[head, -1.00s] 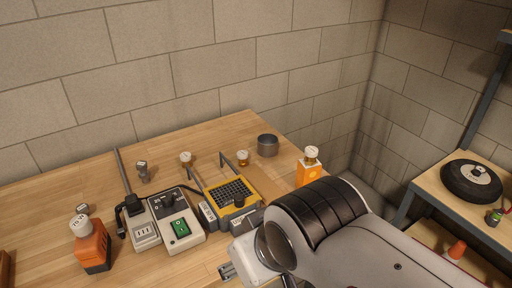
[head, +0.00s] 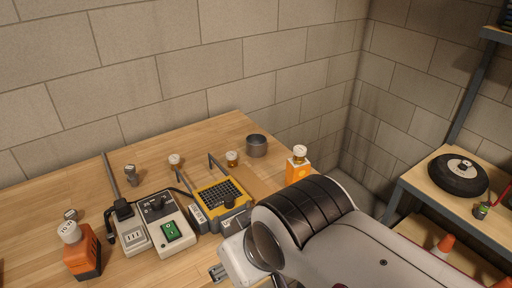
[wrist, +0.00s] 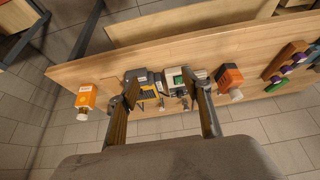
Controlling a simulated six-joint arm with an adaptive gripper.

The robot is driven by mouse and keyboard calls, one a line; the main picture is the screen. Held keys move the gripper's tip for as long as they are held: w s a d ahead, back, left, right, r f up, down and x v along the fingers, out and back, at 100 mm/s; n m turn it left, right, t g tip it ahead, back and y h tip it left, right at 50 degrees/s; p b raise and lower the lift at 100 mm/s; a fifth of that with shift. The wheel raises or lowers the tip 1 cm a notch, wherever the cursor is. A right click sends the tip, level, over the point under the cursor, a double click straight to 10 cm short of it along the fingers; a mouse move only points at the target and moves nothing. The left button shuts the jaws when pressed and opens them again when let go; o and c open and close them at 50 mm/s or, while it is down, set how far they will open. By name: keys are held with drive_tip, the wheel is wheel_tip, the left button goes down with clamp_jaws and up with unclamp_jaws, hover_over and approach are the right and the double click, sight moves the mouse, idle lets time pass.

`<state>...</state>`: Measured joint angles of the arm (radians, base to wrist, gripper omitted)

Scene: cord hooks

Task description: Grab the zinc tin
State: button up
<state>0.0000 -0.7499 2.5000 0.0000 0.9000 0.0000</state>
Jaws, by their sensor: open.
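The zinc tin (head: 256,146) is a small, round, dull grey metal can. It stands upright near the back right edge of the wooden table in the head view. I cannot make it out in the wrist view, where a finger may cover it. My gripper (wrist: 159,92) shows two dark fingers spread well apart in the wrist view, with nothing held between them. In the head view my arm fills the lower right, nearer than the tin and apart from it, and mostly hides the gripper.
An orange bottle with white cap (head: 298,165) stands right of the tin. A small amber jar (head: 232,159) and a yellow-framed device (head: 220,196) with upright hooks lie left of it. A grey box with green switch (head: 168,226) and orange-black bottle (head: 82,250) stand further left.

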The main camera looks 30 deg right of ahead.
drive_tip(key=o, duration=0.7)
drive_tip(key=w+d+m+t+h, duration=0.1)
drive_tip(key=w+d, duration=0.3)
drive_tip(key=w, duration=0.6)
drive_tip(key=w+d+f+m+t, duration=0.15)
drive_tip(key=w+d, duration=0.25)
drive_tip(key=w, duration=0.7)
drive_tip(key=w+d+m+t+h, duration=0.15)
drive_tip(key=w+d, duration=0.25)
drive_tip(key=w, duration=0.6)
drive_tip(key=w+d+f+m+h, duration=0.1)
drive_tip(key=w+d+f, duration=0.3)
drive_tip(key=d, duration=0.3)
drive_tip(key=w+d+f+m+t+h, duration=0.1)
drive_tip(key=w+d+f+h, duration=0.1)
drive_tip(key=w+d+f, duration=0.2)
drive_tip(key=w+d+f+h, duration=0.2)
drive_tip(key=w+d+f, duration=0.2)
drive_tip(key=d+f, duration=0.4)
drive_tip(key=shift+w+d+m+t, duration=0.15)
drive_tip(key=shift+d+m, duration=0.05)
drive_tip(key=shift+d, duration=0.65)
drive_tip(key=shift+w+d+m+t, duration=0.15)
drive_tip(key=shift+d+m, duration=0.05)
drive_tip(key=shift+d, duration=0.6)
drive_tip(key=shift+w, duration=0.15)
